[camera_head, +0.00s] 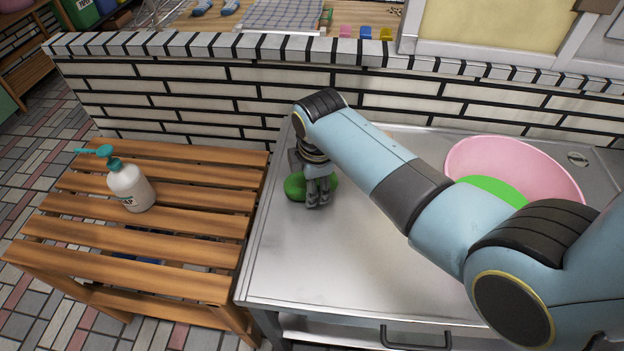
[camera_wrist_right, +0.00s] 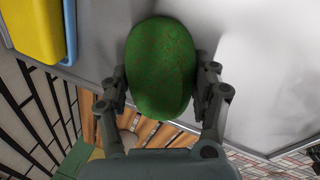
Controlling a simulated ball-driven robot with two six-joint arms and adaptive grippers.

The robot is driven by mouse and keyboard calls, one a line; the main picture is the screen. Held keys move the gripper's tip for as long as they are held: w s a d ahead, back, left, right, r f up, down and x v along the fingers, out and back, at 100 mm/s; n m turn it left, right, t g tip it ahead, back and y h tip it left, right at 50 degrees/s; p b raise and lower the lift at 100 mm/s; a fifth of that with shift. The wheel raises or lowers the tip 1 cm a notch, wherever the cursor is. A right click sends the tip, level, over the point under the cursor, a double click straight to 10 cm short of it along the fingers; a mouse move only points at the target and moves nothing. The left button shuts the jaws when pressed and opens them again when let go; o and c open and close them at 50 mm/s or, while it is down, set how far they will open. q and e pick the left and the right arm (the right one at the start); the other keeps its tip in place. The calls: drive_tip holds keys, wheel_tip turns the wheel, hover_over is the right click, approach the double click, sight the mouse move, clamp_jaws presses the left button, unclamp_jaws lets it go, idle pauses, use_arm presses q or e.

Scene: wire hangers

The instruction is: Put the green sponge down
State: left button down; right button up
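The green sponge (camera_head: 295,187) is at the left part of the metal counter (camera_head: 330,258). My right gripper (camera_head: 318,202) reaches down over it and hides part of it. In the right wrist view, the rounded green sponge (camera_wrist_right: 162,68) sits between the two fingers of the right gripper (camera_wrist_right: 163,90), which lie against its two sides. The head view does not clearly show whether its underside touches the counter. My left gripper is not in view.
A slatted wooden bench (camera_head: 195,222) with a soap pump bottle (camera_head: 131,187) stands left of the counter. A pink basin (camera_head: 525,165) and a green item (camera_head: 494,188) are at the right. A yellow object (camera_wrist_right: 30,28) shows in the wrist view. The counter's front middle is clear.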

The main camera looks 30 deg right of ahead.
drive_tip(key=o, duration=0.4)
drive_tip(key=shift+c, duration=0.2)
drive_tip(key=p+v, duration=0.2)
drive_tip(key=v, duration=1)
drive_tip(key=shift+r, duration=0.15)
